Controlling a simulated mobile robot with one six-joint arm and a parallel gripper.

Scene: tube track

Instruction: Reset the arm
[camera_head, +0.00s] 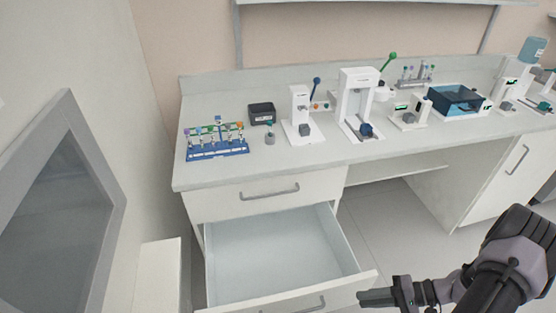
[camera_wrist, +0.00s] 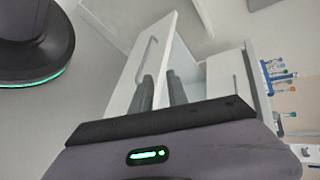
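My gripper (camera_head: 363,297) is at the lower right in the head view, by the right end of the open drawer's front. I cannot tell whether the gripper touches the drawer.
The bench top (camera_head: 330,155) carries a blue tube rack (camera_head: 218,152), a black box (camera_head: 262,113) and several white instruments. A closed drawer (camera_head: 250,197) is above the open one. A grey-framed dark panel (camera_head: 60,215) stands at left. Floor (camera_head: 400,215) shows clear right of the drawer.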

